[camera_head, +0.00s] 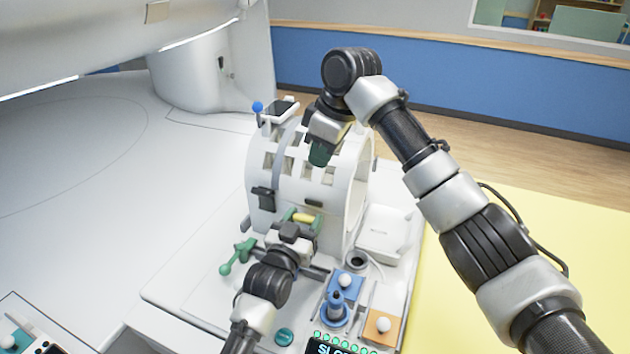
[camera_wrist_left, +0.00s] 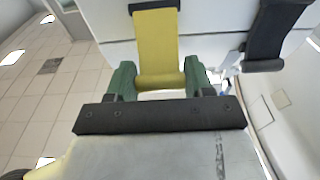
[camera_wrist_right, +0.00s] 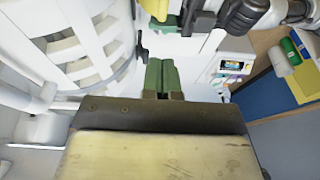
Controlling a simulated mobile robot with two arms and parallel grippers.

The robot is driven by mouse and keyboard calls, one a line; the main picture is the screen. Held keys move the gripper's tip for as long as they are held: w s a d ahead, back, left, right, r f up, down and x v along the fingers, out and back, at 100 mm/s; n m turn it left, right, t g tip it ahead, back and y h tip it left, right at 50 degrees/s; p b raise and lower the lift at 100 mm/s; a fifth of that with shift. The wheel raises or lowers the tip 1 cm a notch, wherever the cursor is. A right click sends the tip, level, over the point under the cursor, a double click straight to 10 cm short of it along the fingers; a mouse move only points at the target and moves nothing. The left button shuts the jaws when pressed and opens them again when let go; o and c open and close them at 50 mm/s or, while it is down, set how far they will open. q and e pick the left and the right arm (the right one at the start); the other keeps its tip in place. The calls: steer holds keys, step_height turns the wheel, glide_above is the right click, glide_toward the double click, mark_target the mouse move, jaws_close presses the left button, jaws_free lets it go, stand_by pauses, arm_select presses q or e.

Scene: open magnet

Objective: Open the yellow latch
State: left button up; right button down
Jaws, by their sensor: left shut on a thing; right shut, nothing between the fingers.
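The yellow latch (camera_head: 304,217) is on the lower front of the white slotted magnet housing (camera_head: 340,190). In the left wrist view the latch (camera_wrist_left: 156,45) is a yellow strap with a rounded lower end. My left gripper (camera_wrist_left: 160,80) has its green fingers on both sides of that rounded end and is shut on it. In the head view this gripper (camera_head: 297,228) is at the latch, its fingertips partly hidden. My right gripper (camera_head: 319,154) is shut and empty, above the upper right of the housing. Its green fingers (camera_wrist_right: 162,76) are together in the right wrist view.
A black latch (camera_head: 263,197) is left of the yellow one. A green lever (camera_head: 235,257) stands at the lower left. Blue and orange blocks with white knobs (camera_head: 382,325) and a blue peg (camera_head: 335,308) are at the front right. A white box (camera_head: 382,233) is right of the housing.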

mark_target(305, 217)
steer(key=x, duration=1.2)
steer(key=shift+s+d+f, duration=0.2)
steer(key=shift+d, duration=0.15)
steer(key=shift+f, duration=0.45)
steer(key=shift+s+f, duration=0.1)
steer(key=shift+f, duration=0.1)
arm_select(q)
steer(key=shift+s+r, duration=0.1)
arm_select(e)
steer(key=shift+s+f+t, duration=0.3)
steer(key=shift+s+f, duration=0.1)
steer(key=shift+f, duration=0.1)
arm_select(q)
steer(key=o, duration=0.9)
steer(key=shift+c, duration=0.2)
steer(key=o, duration=0.4)
arm_select(e)
steer(key=shift+w+a, duration=0.1)
steer(key=shift+w, duration=0.1)
arm_select(q)
steer(key=shift+w, duration=0.2)
steer(key=shift+s, duration=0.1)
arm_select(e)
steer(key=shift+r, duration=0.1)
